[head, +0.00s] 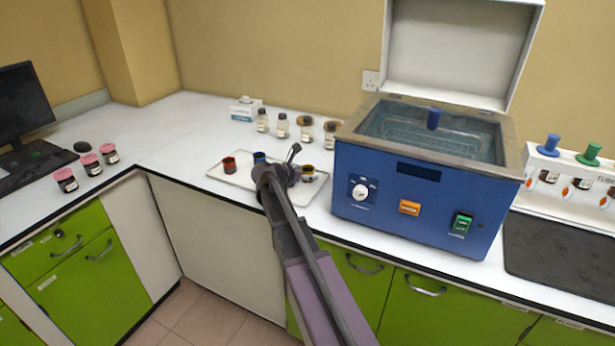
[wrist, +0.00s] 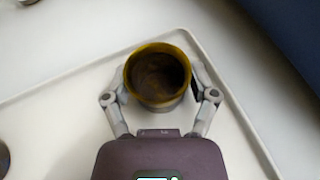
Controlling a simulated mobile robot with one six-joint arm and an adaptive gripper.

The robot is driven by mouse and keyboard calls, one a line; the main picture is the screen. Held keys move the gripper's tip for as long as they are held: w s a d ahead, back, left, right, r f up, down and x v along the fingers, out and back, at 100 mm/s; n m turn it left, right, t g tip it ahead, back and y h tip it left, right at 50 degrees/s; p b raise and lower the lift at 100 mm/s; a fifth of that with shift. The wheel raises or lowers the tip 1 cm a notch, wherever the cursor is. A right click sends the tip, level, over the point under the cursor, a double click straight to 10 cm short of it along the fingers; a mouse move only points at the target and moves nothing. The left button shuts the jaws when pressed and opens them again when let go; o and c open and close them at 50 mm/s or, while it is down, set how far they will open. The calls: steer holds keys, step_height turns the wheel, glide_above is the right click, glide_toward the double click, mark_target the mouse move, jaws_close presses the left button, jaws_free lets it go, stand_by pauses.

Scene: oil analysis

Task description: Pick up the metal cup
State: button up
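The cup at my gripper has a yellowish rim, a grey outer wall and a dark, stained inside; it stands out in the wrist view (wrist: 158,75). In the head view the cup (head: 308,174) is at the right part of the white tray (head: 236,178). My gripper (wrist: 160,88) has one finger on each side of the cup, close to its wall. I cannot tell whether the fingers press on it or whether the cup is lifted. In the head view my arm hides part of the tray.
A red cup (head: 229,164) and a blue cup (head: 259,158) are also on the tray. Several small bottles (head: 282,126) stand behind it. A blue bath (head: 415,190) with its lid up stands close on the right. Pink-lidded jars (head: 88,163) are at the left.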

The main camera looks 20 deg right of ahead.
steer(key=c, duration=0.5)
steer(key=shift+r, duration=0.1)
step_height(320, 180, up, 10)
steer(key=p, duration=1)
stand_by(0.6)
steer(key=shift+r+p, duration=1.2)
steer(key=shift+p, duration=0.15)
